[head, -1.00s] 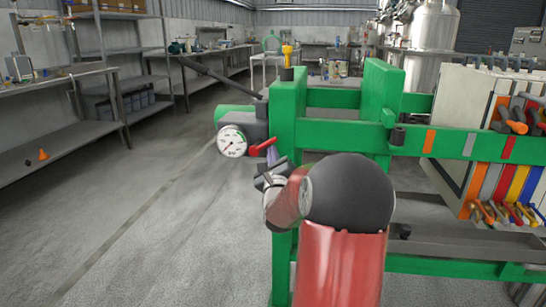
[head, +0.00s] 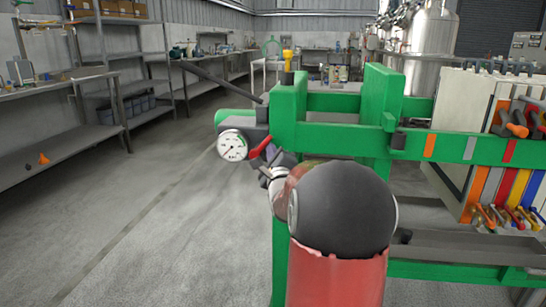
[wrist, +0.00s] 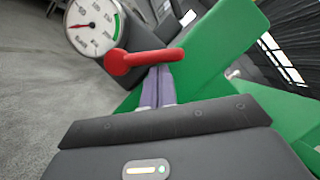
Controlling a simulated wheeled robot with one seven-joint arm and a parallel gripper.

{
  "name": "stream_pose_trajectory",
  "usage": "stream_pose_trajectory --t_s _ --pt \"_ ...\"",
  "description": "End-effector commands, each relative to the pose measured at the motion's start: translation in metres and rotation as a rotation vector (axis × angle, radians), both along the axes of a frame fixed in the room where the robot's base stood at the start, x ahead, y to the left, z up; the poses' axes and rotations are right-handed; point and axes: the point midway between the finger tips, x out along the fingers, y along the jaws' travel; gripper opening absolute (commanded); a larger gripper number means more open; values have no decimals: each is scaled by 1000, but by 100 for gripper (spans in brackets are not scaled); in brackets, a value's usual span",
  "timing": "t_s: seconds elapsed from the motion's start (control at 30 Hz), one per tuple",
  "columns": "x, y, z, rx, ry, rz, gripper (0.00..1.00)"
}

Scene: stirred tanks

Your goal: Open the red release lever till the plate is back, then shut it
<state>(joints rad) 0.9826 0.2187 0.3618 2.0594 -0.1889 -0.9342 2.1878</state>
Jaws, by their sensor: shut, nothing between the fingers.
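The red release lever (head: 261,147) sits beside the round white gauge (head: 232,145) on the left end of the green press frame. It also shows in the wrist view (wrist: 145,60), pointing right with its round hub at the left. My gripper (wrist: 159,72) is shut and empty. Its fingertips are at the underside of the lever's arm, very close or touching; I cannot tell which. The movable plate (head: 380,105) is a green upright block standing apart from the green end post (head: 288,115), with a gap between them. In the head view my arm hides most of the gripper.
A long dark pump handle (head: 218,80) slants up left from the frame. Pale filter plates (head: 478,95) with coloured handles stand at the right. A grey tray (head: 460,247) lies below. Open floor is at the left, with shelves beyond.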

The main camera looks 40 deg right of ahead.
Motion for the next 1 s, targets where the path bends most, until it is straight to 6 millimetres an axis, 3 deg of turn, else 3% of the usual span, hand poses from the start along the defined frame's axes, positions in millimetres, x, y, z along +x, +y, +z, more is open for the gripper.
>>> stream_pose_trajectory --t_s 0.27,1.0 --pt "7 7 17 -167 189 3 0" --pt "18 16 29 -158 182 2 0"
